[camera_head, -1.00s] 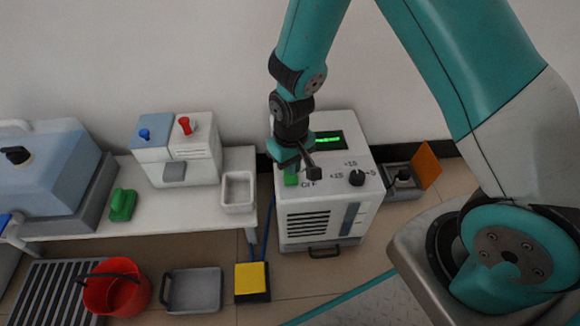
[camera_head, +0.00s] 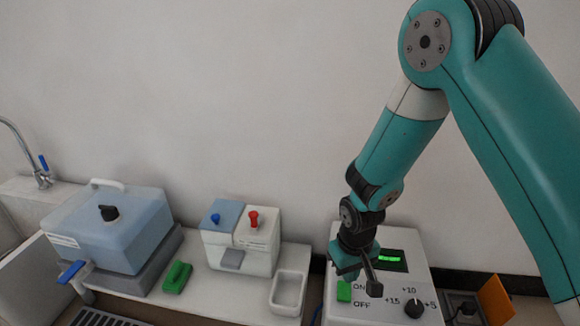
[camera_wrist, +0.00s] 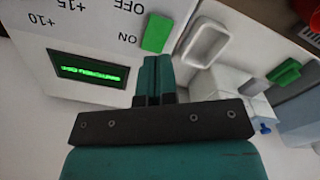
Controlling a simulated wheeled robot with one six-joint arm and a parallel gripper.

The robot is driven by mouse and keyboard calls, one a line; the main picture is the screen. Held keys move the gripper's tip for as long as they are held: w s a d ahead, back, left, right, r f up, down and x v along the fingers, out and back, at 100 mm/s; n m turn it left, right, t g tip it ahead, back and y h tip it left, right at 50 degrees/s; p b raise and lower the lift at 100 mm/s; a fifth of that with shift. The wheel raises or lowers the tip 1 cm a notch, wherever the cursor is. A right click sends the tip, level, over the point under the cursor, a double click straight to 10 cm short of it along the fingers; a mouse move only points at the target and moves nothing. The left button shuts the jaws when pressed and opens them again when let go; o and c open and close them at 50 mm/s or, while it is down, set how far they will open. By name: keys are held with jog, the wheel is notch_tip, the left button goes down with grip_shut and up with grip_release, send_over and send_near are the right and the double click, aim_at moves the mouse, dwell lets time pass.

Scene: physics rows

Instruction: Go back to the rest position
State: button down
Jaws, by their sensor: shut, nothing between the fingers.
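My gripper (camera_head: 358,276) hangs at the end of my teal arm, above the front panel of a white control box (camera_head: 350,306). In the wrist view my gripper's fingers (camera_wrist: 153,66) are together with nothing between them. The box has a green switch (camera_head: 344,291) marked ON and OFF, a black knob (camera_head: 413,308) with number marks, and a lit green display (camera_head: 391,259). In the wrist view the green switch (camera_wrist: 156,33) is just beyond the fingertips. I cannot tell whether they touch it.
A white bench holds a blue tank (camera_head: 110,228), a green object (camera_head: 177,277), a dispenser with blue and red knobs (camera_head: 241,240) and a white tray (camera_head: 288,293). An orange plate (camera_head: 495,299) stands right of the box. The wall above is bare.

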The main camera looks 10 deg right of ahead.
jog(key=s+a+r+n+y, duration=0.2)
jog(key=s+r, duration=0.7)
jog(key=r, duration=0.5)
jog(key=s+a+r+n+y, duration=0.2)
jog(key=s+r+n, duration=0.1)
jog(key=s+r, duration=0.9)
notch_tip(320, 180, up, 40)
jog(key=w+p, duration=0.2)
jog(key=p, duration=3.6)
jog(key=shift+w+a+p, duration=0.25)
jog(key=shift+p, duration=0.05)
jog(key=shift+f, duration=0.2)
jog(key=w+d+f+m+h+b, duration=0.1)
jog(key=w+f+m+b, duration=0.2)
jog(key=w+f+b, duration=0.4)
jog(key=w+d+f+m+h+b, duration=0.1)
jog(key=w+f+m+b, duration=0.3)
jog(key=f+b, duration=1.3)
jog(key=w+d+f+m+h+b, duration=0.2)
jog(key=w+f+b, duration=0.8)
jog(key=f, duration=2.4)
jog(key=shift+w+d+f+m+b, duration=0.3)
jog(key=shift+d+m+b, duration=0.2)
jog(key=shift+m+b, duration=0.6)
jog(key=shift+s, duration=0.1)
